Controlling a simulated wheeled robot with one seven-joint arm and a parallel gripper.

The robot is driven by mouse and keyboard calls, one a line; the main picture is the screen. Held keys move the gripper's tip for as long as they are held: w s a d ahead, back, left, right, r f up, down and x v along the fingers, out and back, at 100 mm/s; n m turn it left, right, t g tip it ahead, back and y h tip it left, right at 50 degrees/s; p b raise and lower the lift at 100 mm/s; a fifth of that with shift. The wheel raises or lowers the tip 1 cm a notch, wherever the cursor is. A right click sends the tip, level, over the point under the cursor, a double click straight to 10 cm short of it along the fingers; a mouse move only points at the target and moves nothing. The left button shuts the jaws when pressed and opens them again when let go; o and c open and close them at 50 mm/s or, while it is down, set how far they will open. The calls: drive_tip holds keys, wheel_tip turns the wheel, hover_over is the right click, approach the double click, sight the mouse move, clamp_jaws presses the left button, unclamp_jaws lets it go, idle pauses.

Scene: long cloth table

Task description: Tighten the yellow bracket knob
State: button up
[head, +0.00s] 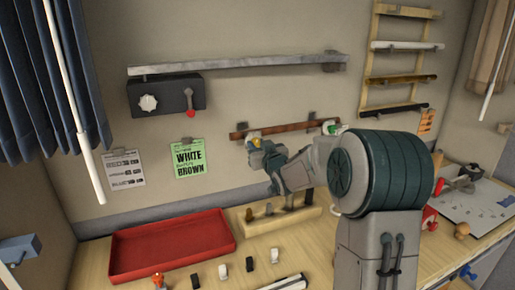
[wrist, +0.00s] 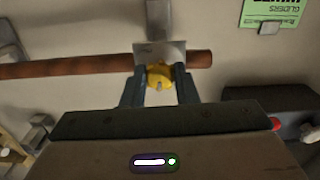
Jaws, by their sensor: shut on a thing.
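The yellow bracket knob (wrist: 159,76) sits on a pale metal bracket (wrist: 150,53) that holds a brown rod (wrist: 75,68) on the wall. My gripper (wrist: 160,86) is shut on the knob, with one finger on each side of it. In the head view my gripper (head: 258,151) is at the left part of the brown rod (head: 286,129), and a small bit of yellow (head: 256,142) shows between its fingers. A second bracket with a green knob (head: 333,129) is at the rod's right end, close to my arm.
A grey box with a dial and red-tipped lever (head: 165,97) hangs at the left under a long metal bar (head: 240,63). A red tray (head: 172,243), several small clips and a wooden block (head: 270,219) lie on the table below. My arm hides part of the table.

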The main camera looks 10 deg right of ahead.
drive_tip(key=m+b, duration=0.1)
drive_tip(key=m, duration=0.7)
drive_tip(key=shift+m, duration=0.4)
drive_tip(key=m, duration=0.4)
drive_tip(key=shift+r+m, duration=0.1)
drive_tip(key=shift+m, duration=0.2)
drive_tip(key=shift+a+m+p, duration=0.1)
drive_tip(key=shift+m+p, duration=0.6)
drive_tip(key=shift+m, duration=1.5)
drive_tip(key=o, duration=1)
drive_tip(key=shift+s, duration=0.15)
drive_tip(key=s+d+b, duration=0.1)
drive_tip(key=s+d, duration=0.1)
drive_tip(key=s, duration=1.1)
drive_tip(key=shift+s+d, duration=0.2)
drive_tip(key=shift+d, duration=0.15)
